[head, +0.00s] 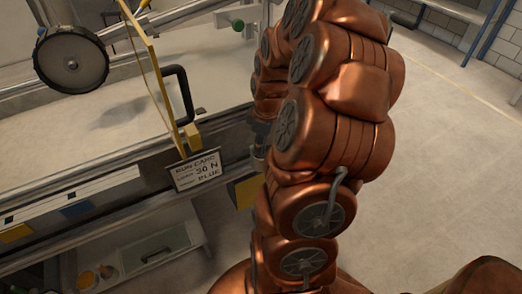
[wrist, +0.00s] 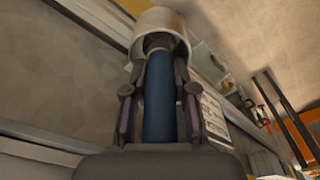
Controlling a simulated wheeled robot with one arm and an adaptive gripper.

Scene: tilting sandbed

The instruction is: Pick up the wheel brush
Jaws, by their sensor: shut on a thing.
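My gripper (wrist: 159,91) is shut on a blue cylindrical handle, which I take to be the wheel brush (wrist: 158,118), with one finger on each side of it. A pale rounded cup-like piece (wrist: 160,22) is at the handle's far end; I cannot tell whether it is part of the brush or a holder around it. In the head view my gripper (head: 261,132) is mostly hidden behind my copper arm, beside the sandbed's near rail, and the brush cannot be made out there.
The sandbed (head: 50,135) fills the left, with a dark wheel (head: 70,60) above it. A yellow upright bar (head: 150,70) and black handle (head: 180,92) stand near its rail. A run card (head: 197,171) hangs in front. Open floor (head: 455,140) lies right.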

